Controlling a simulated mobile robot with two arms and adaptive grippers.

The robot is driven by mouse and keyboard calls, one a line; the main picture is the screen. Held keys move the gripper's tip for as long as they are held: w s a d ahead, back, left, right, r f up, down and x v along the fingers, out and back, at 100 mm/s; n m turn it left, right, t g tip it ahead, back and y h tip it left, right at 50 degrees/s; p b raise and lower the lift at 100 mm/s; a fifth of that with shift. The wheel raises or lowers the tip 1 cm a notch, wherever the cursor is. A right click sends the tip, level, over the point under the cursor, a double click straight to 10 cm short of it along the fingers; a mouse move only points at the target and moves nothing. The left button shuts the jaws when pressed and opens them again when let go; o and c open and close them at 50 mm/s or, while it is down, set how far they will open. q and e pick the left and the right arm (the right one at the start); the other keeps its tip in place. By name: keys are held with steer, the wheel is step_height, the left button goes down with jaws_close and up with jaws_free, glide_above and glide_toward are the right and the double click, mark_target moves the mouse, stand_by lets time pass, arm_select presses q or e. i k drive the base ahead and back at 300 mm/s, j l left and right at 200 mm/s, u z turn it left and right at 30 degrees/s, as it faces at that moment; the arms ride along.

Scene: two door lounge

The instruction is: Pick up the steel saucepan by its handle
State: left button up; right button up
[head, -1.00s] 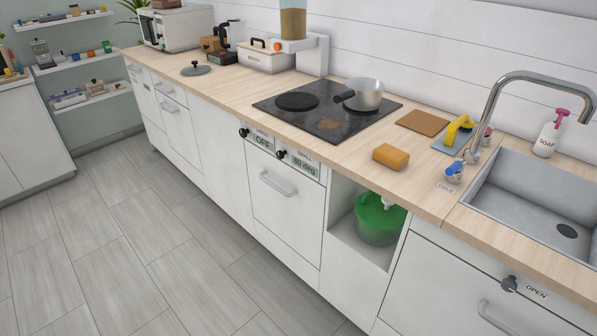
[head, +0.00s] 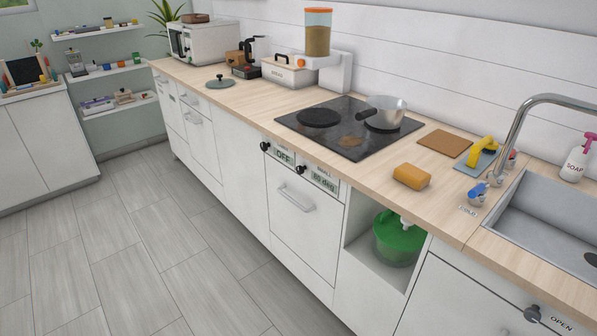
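The steel saucepan (head: 390,112) stands upright on the right rear part of the black cooktop (head: 347,132). Its dark handle (head: 367,113) points to the left in the picture, over the cooktop. Nothing touches or covers the pan. Neither of my grippers shows in the head view.
A sponge (head: 411,176), a brown board (head: 445,143) and a yellow-handled tool (head: 483,150) lie right of the cooktop, before the sink (head: 545,225). A pan lid (head: 220,82) and bread box (head: 289,71) stand left. The grey floor (head: 150,230) before the cabinets is clear.

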mark_target(382, 111)
steer(key=i+j, duration=0.2)
steer(key=i, duration=0.15)
steer(key=i+j, duration=0.15)
steer(key=i, duration=0.2)
steer(key=i+j+u, duration=0.1)
steer(key=i, duration=0.25)
steer(key=j, duration=0.1)
